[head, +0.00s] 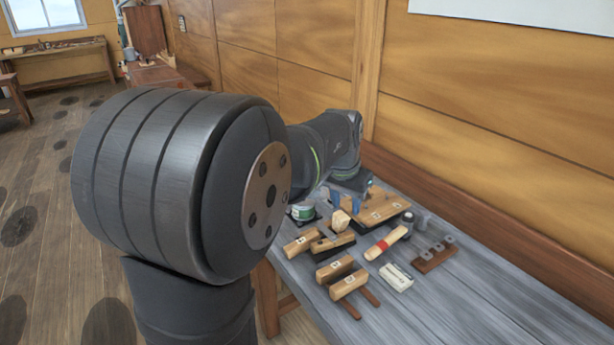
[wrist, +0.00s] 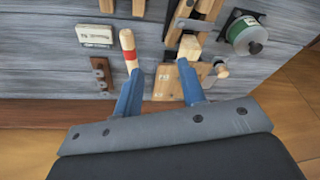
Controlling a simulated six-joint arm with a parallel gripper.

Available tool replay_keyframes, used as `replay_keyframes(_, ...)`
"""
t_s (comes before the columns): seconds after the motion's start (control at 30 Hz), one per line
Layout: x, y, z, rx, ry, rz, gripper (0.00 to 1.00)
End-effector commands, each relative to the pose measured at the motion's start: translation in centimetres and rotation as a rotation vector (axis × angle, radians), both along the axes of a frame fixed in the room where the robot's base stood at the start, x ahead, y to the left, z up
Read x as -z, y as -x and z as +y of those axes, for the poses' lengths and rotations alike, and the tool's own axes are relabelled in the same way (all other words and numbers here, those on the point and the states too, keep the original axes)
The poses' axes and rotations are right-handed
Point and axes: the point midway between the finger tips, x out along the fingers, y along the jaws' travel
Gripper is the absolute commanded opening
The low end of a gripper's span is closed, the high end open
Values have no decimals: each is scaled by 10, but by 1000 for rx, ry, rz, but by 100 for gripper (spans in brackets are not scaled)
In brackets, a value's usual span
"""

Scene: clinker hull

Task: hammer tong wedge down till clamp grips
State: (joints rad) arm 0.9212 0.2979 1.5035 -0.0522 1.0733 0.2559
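Several wooden tong-like clamps with dark legs lie on the grey bench, one of them here (head: 334,269). A pale wooden block (head: 341,221), possibly the wedge end, sits at a dark tong; it also shows in the wrist view (wrist: 190,46). A pale wooden rod with a red band (head: 387,243) lies to its right, perhaps the hammer's handle; it shows in the wrist view (wrist: 127,45). My gripper (wrist: 163,85) is open, its blue fingers apart over a wooden board (wrist: 167,92). Nothing is seen held. In the head view my gripper (head: 346,202) is partly hidden by my arm.
A green spool (head: 303,212) stands on the bench's left side. A white labelled block (head: 397,277) and a brown rack (head: 434,256) with several grey pieces lie at right. The wooden wall (head: 500,130) rises behind. The bench's near right is clear.

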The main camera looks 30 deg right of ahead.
Motion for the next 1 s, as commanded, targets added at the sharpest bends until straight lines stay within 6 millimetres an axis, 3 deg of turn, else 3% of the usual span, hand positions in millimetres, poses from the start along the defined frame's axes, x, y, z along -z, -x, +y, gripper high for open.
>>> replay_keyframes(0.03, 8, 1, -23, 36, -11, 7, 37)
replay_keyframes(0.2, 32, 10, -91, 147, -35, 23, 37)
replay_keyframes(0.4, 58, 25, -147, 241, -57, 33, 37)
replay_keyframes(0.6, 69, 31, -165, 276, -64, 36, 37)
replay_keyframes(0.77, 78, 31, -167, 276, -64, 37, 37)
replay_keyframes(1.0, 105, 31, -172, 275, -65, 38, 37)
